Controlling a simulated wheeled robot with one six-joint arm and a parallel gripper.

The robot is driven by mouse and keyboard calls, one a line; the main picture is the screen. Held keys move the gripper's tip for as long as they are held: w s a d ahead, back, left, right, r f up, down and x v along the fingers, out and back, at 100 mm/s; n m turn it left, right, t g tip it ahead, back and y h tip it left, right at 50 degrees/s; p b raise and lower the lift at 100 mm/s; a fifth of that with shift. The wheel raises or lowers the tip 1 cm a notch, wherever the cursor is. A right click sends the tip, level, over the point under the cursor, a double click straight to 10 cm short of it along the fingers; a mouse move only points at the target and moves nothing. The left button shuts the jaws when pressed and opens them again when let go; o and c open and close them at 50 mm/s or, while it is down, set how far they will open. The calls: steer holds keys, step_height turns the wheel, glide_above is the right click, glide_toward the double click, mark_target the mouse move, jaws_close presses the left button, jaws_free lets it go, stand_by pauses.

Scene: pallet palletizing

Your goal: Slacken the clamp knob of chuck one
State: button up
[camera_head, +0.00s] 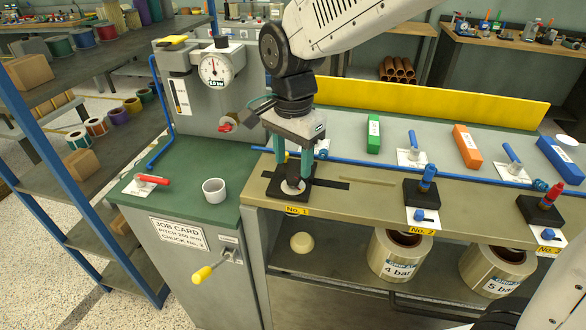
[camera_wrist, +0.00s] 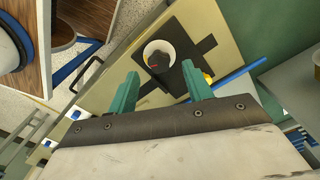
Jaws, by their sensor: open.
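Chuck one stands behind the "No. 1" label (camera_head: 296,210) as a flat black base (camera_head: 288,196) with a pale round piece. In the wrist view its black base (camera_wrist: 196,28) carries a white ring (camera_wrist: 150,47) around a dark part (camera_wrist: 158,61) with a small red mark; I cannot tell whether this is the clamp knob. My gripper (camera_head: 294,170) points down over chuck one, its two teal fingers apart and nothing visible between them. In the wrist view my gripper (camera_wrist: 160,75) has the ring just beyond its fingertips. A yellow piece (camera_wrist: 208,78) shows beside the right finger.
Chuck two (camera_head: 423,192) with a blue post and another chuck (camera_head: 543,208) with a red post stand to the right. A blue hose (camera_head: 375,163) runs behind them.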

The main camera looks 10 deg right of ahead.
mark_target(293, 176)
steer(key=shift+f, duration=1.6)
steer(key=c, duration=1)
steer(key=shift+o, duration=0.2)
